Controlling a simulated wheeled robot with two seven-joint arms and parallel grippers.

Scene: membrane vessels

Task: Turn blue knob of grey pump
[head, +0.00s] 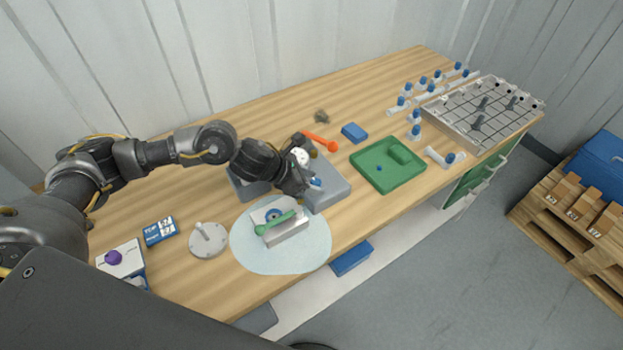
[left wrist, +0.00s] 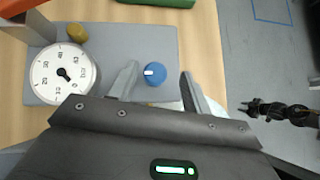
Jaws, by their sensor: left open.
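The grey pump (head: 333,187) sits on the wooden bench, partly hidden behind my left gripper (head: 308,184). Its blue knob (head: 317,182) shows just at the fingertips. In the left wrist view, the round blue knob (left wrist: 155,77) with a white pointer mark lies between the two open fingers of my left gripper (left wrist: 159,76), with a gap on each side. The white dial gauge (left wrist: 63,76) and a yellow-brown knob (left wrist: 77,32) are on the same grey pump body (left wrist: 110,45). A dark gripper, apparently my right (left wrist: 262,110), is small over the floor.
A pale blue round mat (head: 255,262) with a metal block and green handle lies in front. An orange-handled tool (head: 322,142) and blue box (head: 354,132) lie behind. A green tray (head: 415,178) stands to the right. A grey disc (head: 208,243) is at left.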

